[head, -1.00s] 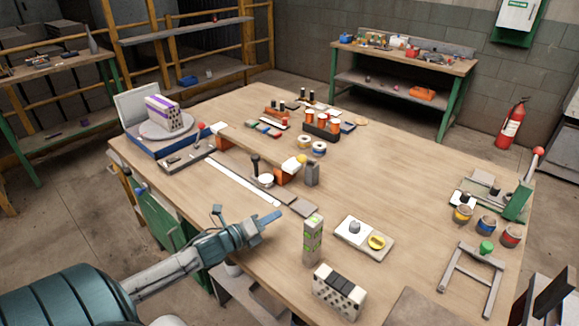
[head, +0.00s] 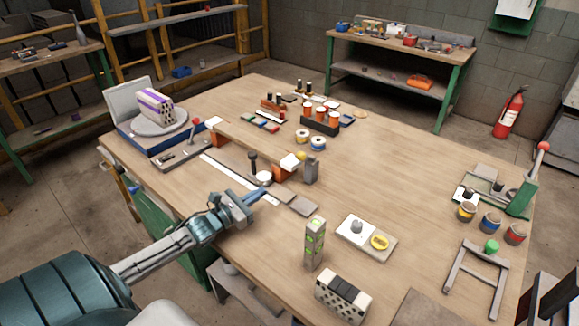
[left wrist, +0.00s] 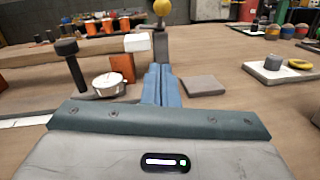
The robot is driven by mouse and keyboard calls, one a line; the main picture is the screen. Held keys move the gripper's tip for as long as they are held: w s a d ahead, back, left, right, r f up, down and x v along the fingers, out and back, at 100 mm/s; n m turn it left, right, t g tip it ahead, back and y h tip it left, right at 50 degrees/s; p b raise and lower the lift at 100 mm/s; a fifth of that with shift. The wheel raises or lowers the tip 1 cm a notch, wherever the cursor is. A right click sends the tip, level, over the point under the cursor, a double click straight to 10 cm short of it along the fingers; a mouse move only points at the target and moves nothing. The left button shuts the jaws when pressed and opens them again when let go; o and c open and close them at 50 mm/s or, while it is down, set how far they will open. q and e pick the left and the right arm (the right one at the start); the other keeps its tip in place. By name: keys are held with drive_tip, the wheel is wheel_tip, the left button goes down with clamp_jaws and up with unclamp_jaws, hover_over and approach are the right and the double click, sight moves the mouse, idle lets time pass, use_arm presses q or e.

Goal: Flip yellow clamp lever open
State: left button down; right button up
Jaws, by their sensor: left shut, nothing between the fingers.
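The clamp's yellow lever knob (head: 300,156) sits beside a white block (head: 289,162) and an upright grey post (head: 311,171), at the right end of a long wooden piece. In the left wrist view the yellow knob (left wrist: 162,6) is at the top edge, above the grey post (left wrist: 162,45). My left gripper (head: 264,191) is shut and empty, on the near-left side of the clamp and apart from the knob. Its blue fingers (left wrist: 160,72) point toward the post in the left wrist view. The lever's arm is too small to make out. My right gripper is not in view.
A black-knobbed rod (head: 253,163) and a round white dial (head: 264,177) stand left of the clamp. A flat grey plate (head: 301,205) lies in front of it. A tall green-marked block (head: 314,243) stands nearer. The table middle, right of the clamp, is clear.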

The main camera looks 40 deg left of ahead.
sight(306, 156)
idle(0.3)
use_arm(q)
drive_tip(key=shift+w+d+b, duration=0.2)
drive_tip(key=shift+w+b, duration=0.3)
drive_tip(key=shift+w, duration=0.05)
drive_tip(key=shift+x, duration=1.8)
drive_tip(key=p+x, duration=0.1)
drive_tip(key=x, duration=0.1)
drive_tip(key=p+x, duration=0.2)
drive_tip(key=r+p+x, duration=0.1)
drive_tip(key=shift+w+d, duration=0.1)
drive_tip(key=shift+w, duration=0.25)
drive_tip(key=w+r+p, duration=0.2)
drive_tip(key=p, duration=0.1)
drive_tip(key=shift+d+r, duration=0.1)
drive_tip(key=shift+d, duration=0.3)
